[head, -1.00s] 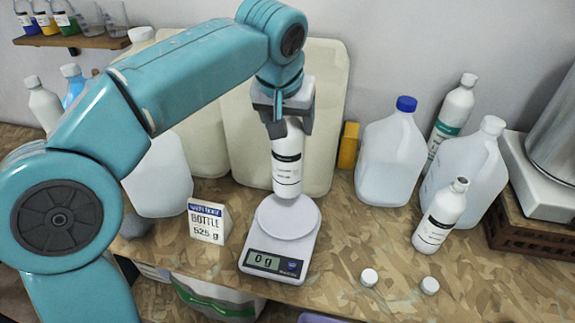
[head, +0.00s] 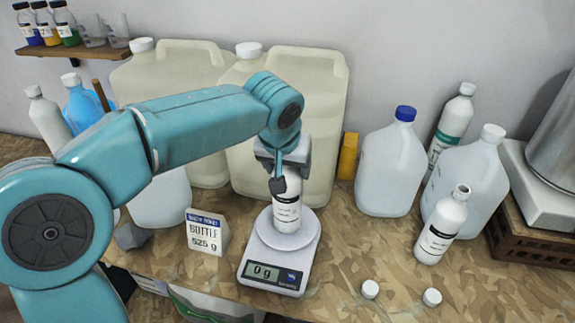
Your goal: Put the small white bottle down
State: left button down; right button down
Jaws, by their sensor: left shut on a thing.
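The small white bottle (head: 286,211) with a black label band is upright in my left gripper (head: 284,178), which is shut on its upper part. The bottle's base is at the round plate of the white scale (head: 279,252); I cannot tell whether it touches. The scale's display reads 0 g. A second, similar white bottle (head: 440,231), uncapped, stands on the right of the counter. My right gripper is not in view.
A card reading "BOTTLE 525 g" (head: 206,232) stands left of the scale. Large cream drums (head: 305,105) stand close behind. A blue-capped jug (head: 390,170) and a white-capped jug (head: 478,180) are to the right. Two loose white caps (head: 370,289) lie in front.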

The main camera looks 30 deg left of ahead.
pick_arm(q)
jog(key=shift+c, duration=0.6)
grip_release()
jog(key=shift+r+p, duration=0.3)
jog(key=shift+r, duration=0.1)
jog(key=v, duration=1.1)
jog(key=shift+s+r, duration=0.2)
jog(key=shift+s, duration=0.05)
jog(key=shift+s+d, duration=0.1)
